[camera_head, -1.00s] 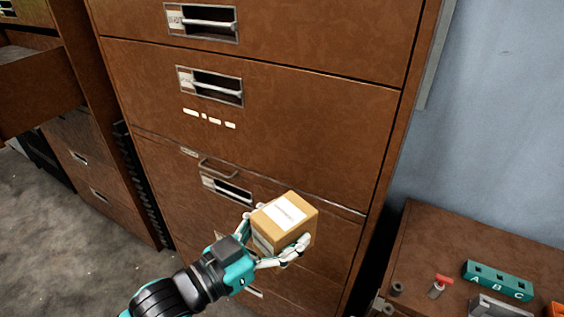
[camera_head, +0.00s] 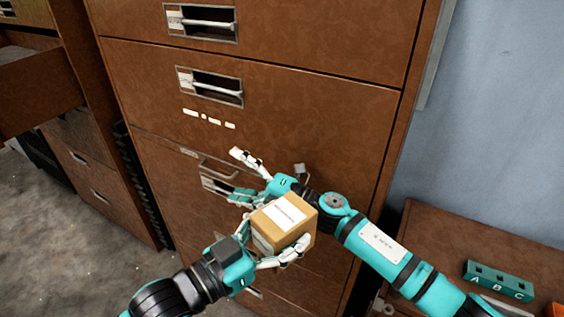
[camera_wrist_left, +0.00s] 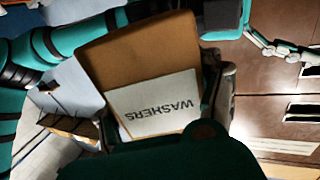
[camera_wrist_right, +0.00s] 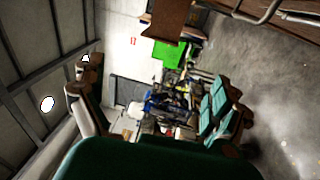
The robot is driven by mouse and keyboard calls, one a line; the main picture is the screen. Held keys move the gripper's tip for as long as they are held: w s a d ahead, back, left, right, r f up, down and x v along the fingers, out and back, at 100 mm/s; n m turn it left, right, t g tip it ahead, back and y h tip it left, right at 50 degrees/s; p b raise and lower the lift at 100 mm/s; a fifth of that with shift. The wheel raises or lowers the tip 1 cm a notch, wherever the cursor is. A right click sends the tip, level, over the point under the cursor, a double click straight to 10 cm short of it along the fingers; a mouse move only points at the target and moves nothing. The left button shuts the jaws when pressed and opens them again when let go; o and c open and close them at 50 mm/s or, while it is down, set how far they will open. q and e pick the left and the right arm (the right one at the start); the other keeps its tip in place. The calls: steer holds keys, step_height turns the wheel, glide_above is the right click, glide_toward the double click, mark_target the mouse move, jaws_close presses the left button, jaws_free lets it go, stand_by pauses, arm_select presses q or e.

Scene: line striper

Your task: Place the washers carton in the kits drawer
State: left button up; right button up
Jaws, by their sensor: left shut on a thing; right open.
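The washers carton (camera_head: 283,222) is a small tan box with a white label. It also shows in the left wrist view (camera_wrist_left: 135,55), where the label reads WASHERS. My left gripper (camera_head: 272,240) is shut on it and holds it in front of the brown cabinet. My right gripper (camera_head: 238,174) is open and empty, just behind and left of the carton, by a lower drawer handle (camera_head: 218,170). The right wrist view shows its fingers (camera_wrist_right: 152,105) spread with nothing between them. The drawer labels are too small to read, so I cannot tell which is the kits drawer.
The brown cabinet (camera_head: 300,105) has several drawers, the upper ones shut. A drawer (camera_head: 35,90) of the left cabinet stands pulled out. A brown bench (camera_head: 440,235) at right holds a teal A-B-C block (camera_head: 498,281). Grey floor (camera_head: 60,240) is clear at left.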

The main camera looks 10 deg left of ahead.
steer(key=s+a+r+n+g+h, duration=0.2)
steer(key=s+a+r+n+g, duration=0.3)
steer(key=s+r+n+g, duration=0.45)
arm_select(q)
steer(key=shift+s+r, duration=0.1)
arm_select(e)
step_height(320, 180, up, 7)
steer(key=n+t+h, duration=0.4)
steer(key=t+h, duration=0.1)
steer(key=h, duration=1.2)
glide_above(282, 214)
steer(key=shift+f+g, duration=0.1)
steer(key=shift+g, duration=0.15)
steer(key=shift+f, duration=0.25)
step_height(282, 214, down, 11)
steer(key=shift+f, duration=0.15)
